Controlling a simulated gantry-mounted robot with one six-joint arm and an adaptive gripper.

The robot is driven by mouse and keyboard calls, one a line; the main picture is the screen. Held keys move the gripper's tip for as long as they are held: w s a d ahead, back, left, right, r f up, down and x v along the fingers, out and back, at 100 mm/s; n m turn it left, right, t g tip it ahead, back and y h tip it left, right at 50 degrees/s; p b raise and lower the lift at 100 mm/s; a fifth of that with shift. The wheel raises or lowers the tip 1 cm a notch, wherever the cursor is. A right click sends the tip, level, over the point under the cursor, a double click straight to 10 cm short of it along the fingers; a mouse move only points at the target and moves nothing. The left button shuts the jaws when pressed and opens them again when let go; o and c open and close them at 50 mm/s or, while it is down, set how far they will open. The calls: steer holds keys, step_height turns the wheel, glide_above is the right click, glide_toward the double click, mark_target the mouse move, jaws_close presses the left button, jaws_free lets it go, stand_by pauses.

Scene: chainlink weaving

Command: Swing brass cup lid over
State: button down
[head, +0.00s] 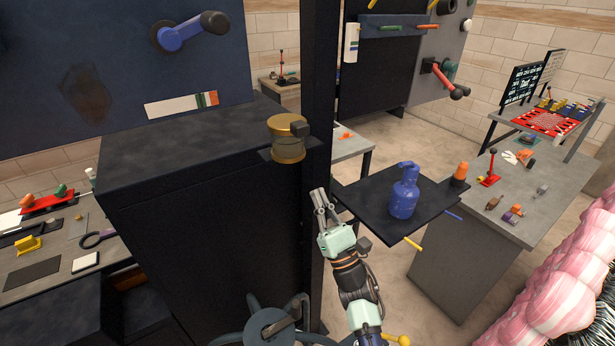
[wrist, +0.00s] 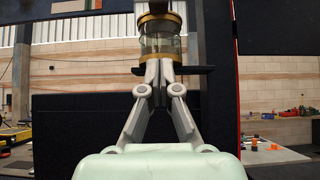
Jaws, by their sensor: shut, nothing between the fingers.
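The brass cup (head: 288,148) has a glass-like body between brass bands and sits on a small dark bracket by the black post. Its brass lid (head: 287,124) lies over the top, with a dark block at its right side. My gripper (head: 321,192) is below and right of the cup in the head view, pointing up, fingers together and empty. The fingers also show in the wrist view (wrist: 159,68).
A black cabinet (head: 190,145) stands left of the cup, and a black post (head: 318,80) rises just right of it. A dark handwheel (head: 270,328) is below.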

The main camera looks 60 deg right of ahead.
steer(key=p+x, duration=0.2)
steer(key=x, duration=0.6)
steer(key=shift+s+a+r, duration=0.1)
steer(key=r+p, duration=0.1)
steer(key=r, duration=0.1)
steer(key=r+p, duration=0.2)
steer(key=shift+w, duration=0.25)
